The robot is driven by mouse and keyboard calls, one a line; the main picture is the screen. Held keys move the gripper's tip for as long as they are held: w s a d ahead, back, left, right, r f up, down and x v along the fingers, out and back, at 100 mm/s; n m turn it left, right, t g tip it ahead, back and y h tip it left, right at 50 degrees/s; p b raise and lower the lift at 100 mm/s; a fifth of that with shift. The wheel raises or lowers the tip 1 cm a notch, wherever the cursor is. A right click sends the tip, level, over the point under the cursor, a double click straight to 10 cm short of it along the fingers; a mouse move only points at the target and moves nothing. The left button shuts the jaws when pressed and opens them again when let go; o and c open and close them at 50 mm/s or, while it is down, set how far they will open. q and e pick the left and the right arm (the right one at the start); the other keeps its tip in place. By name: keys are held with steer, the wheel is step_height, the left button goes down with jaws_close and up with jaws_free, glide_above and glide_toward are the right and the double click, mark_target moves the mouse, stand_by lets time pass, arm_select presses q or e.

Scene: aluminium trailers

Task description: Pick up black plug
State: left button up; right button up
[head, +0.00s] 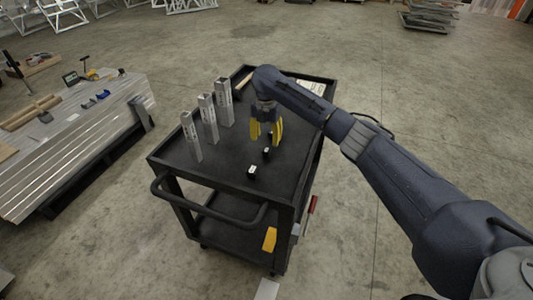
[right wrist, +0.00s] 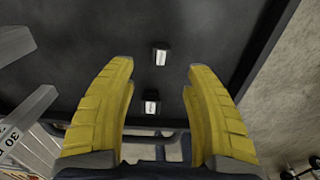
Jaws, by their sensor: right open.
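Two small black plugs with white labels on their faces are on the black cart top. In the head view the nearer black plug (head: 251,172) is close to the cart's handle end, and the other black plug (head: 267,153) is just beyond it. In the right wrist view one plug (right wrist: 160,56) is at upper middle and one plug (right wrist: 151,102) is lower, both seen between the fingers. My right gripper (head: 266,142) has yellow fingers spread wide and empty. It is above the cart top by the farther plug. My left gripper is not in view.
Several upright aluminium profiles (head: 208,118) stand along the left of the cart top (head: 232,165); one shows at the left of the right wrist view (right wrist: 25,125). A papered item (head: 311,88) lies at the far end. A metal-topped table (head: 75,140) with tools is left.

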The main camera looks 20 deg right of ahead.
mark_target(266, 150)
steer(key=shift+f, duration=3.75)
steer(key=c, duration=1)
